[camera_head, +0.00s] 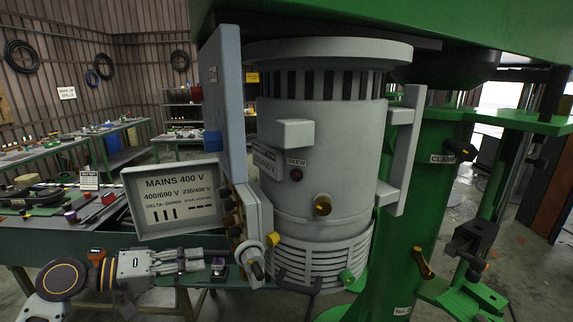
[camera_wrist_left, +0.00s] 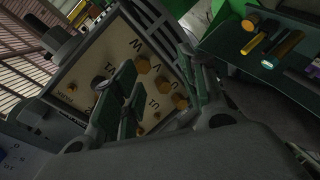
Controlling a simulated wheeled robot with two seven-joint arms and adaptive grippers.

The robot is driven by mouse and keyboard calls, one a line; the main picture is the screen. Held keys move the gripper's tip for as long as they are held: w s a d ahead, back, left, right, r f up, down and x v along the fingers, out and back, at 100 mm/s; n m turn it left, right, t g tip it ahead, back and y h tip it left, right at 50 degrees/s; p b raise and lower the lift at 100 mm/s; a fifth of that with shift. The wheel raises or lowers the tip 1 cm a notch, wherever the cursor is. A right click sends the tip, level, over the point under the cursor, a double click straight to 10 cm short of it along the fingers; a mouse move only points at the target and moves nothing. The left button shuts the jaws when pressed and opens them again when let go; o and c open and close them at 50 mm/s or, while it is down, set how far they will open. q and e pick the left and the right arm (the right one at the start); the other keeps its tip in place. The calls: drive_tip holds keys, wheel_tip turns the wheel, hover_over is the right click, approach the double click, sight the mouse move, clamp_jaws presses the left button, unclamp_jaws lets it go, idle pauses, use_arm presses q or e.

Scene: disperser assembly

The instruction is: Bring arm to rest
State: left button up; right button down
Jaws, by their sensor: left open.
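My left gripper (camera_head: 205,262) reaches in from the lower left in the head view, below the motor's open terminal box. Its fingers point right and hold nothing that I can see. In the left wrist view the two fingers (camera_wrist_left: 160,95) stand apart. Beyond them is the cream terminal board (camera_wrist_left: 140,70) with brass-coloured bolts and letters. Any contact between fingers and board cannot be told. The grey motor (camera_head: 320,150) stands upright in the middle of the head view. My right gripper is not in view.
The box lid (camera_head: 175,198), marked MAINS 400 V, hangs open just above my left gripper. A green column (camera_head: 415,230) with a clamp label stands right of the motor. A green bench (camera_head: 40,250) with tools is at the left. A small dark block (camera_head: 218,268) is near my fingertips.

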use_arm(q)
drive_tip(key=s+d+f+m+g+y, duration=0.1)
drive_tip(key=s+f+y, duration=0.35)
drive_tip(key=f, duration=0.75)
drive_tip(key=s+d+f+m+g+y, duration=0.15)
drive_tip(key=s+f+y, duration=0.3)
drive_tip(key=f, duration=0.85)
drive_tip(key=s+a+f+g+y, duration=0.1)
drive_tip(key=s+a+f+y, duration=0.2)
drive_tip(key=s, duration=0.5)
wheel_tip(320, 180, down, 33)
drive_tip(key=s+g, duration=0.2)
drive_tip(key=s, duration=0.1)
drive_tip(key=s+a+f, duration=0.2)
drive_tip(key=s+f, duration=0.8)
drive_tip(key=s, duration=0.1)
drive_tip(key=s+a+f, duration=0.1)
drive_tip(key=s+f, duration=0.9)
drive_tip(key=s, duration=0.1)
drive_tip(key=shift+a+f+m+g+y, duration=0.15)
drive_tip(key=shift+a+m+g+y, duration=0.15)
drive_tip(key=shift+a+m+g, duration=0.15)
